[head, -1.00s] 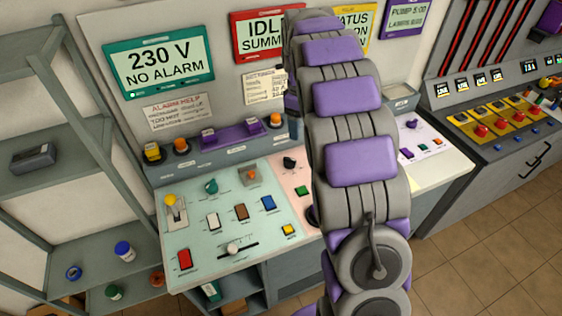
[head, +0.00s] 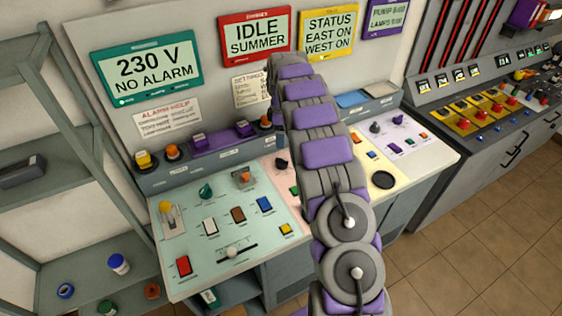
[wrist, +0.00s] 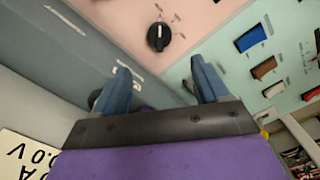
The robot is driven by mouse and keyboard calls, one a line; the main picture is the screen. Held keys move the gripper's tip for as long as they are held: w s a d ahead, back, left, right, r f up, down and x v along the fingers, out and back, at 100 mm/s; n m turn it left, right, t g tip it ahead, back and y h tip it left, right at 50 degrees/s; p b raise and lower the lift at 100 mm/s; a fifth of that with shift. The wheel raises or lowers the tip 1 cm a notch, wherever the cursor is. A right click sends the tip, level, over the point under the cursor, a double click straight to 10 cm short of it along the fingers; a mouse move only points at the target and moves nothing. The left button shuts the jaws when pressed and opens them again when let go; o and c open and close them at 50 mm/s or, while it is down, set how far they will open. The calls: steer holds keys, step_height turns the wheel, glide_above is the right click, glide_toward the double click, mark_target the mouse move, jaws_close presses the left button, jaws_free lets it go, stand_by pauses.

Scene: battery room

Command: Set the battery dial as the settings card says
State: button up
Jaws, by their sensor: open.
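A black dial (wrist: 158,37) with a white pointer line sits on the pink panel, just beyond my fingertips in the wrist view. What seems to be the same dial shows in the head view (head: 282,163) beside my arm. Small marks around it are too blurred to read. My gripper (wrist: 160,72) is open and empty, its two blue fingers apart and not touching the dial. In the head view my arm hides it. The settings card (head: 251,88) hangs on the wall, its right part hidden by my arm and its lines too small to read.
The green panel (head: 225,262) holds a teal knob (head: 205,191), coloured switches and a slider. A ledge with purple and orange buttons (head: 266,121) runs behind the panels. Shelves (head: 40,150) stand at left.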

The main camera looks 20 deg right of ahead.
mark_target(282, 160)
step_height(282, 160, down, 13)
steer(key=shift+d+r+b, duration=0.1)
steer(key=shift+b, duration=0.8)
steer(key=c, duration=1.1)
steer(key=shift+o, duration=0.2)
